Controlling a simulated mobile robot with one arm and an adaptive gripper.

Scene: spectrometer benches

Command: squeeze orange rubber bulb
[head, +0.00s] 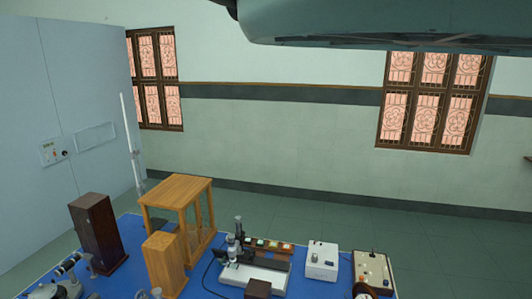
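I see no orange rubber bulb in the head view. My gripper is not in view either. A blue-topped bench (132,233) with several instruments fills the bottom of the view, and its near part is cut off by the lower edge. A tall white tube (130,130) stands upright, slightly tilted, behind the bench's back left part; its lower end is too small to make out.
On the bench are a dark wooden box (95,232), an open wooden frame (180,192), a lighter wooden box (163,262), a grey-black instrument (253,272), a white control box (322,260) and a cream box (372,268). A grey cabinet (60,110) stands left. Open floor (300,225) lies behind.

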